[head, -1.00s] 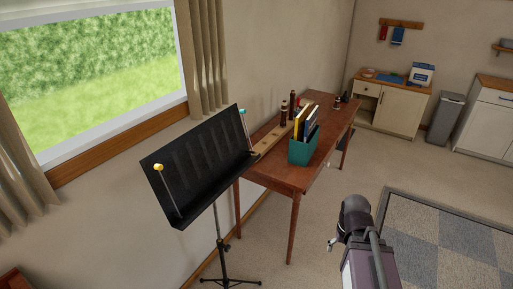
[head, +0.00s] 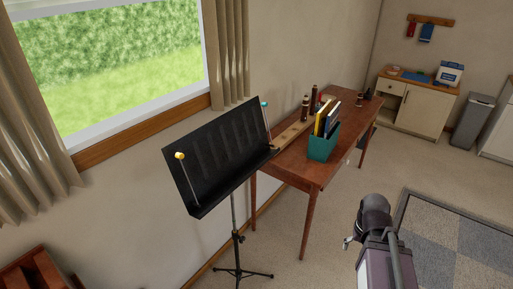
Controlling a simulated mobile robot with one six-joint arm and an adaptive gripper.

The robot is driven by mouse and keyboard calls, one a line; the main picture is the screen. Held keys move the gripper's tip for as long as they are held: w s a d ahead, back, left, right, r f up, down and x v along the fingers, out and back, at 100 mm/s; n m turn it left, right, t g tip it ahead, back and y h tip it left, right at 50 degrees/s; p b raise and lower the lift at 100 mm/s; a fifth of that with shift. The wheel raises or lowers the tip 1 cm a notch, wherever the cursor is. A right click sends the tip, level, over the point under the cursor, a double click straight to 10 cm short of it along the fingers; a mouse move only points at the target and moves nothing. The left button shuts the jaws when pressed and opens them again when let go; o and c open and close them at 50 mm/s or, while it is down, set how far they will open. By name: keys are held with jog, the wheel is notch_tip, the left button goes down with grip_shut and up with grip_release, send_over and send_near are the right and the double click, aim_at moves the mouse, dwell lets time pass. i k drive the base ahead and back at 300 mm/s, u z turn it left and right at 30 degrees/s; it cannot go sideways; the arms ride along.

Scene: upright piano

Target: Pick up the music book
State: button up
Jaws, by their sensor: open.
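Several thin books stand upright in a teal box (head: 321,150) on the near end of a brown wooden table (head: 290,165). One has a yellow edge (head: 319,122) and a dark one (head: 333,119) leans beside it. I cannot tell which is the music book. The black music stand (head: 225,155) in front of the table holds no book. My gripper (head: 348,242) is mostly hidden behind my arm at the bottom right; only a small metallic tip shows. It is open and well apart from the box and table.
The music stand's tripod (head: 240,272) stands on the carpet left of the table. Dark bottles (head: 314,98) stand behind the box. A wooden piece of furniture (head: 35,272) is at bottom left. Carpet right of the table is clear up to a checkered rug (head: 450,245).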

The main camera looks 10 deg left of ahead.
aim_at(322, 117)
jog(key=z, duration=0.2)
jog(key=i, duration=1.6)
jog(key=u, duration=0.65)
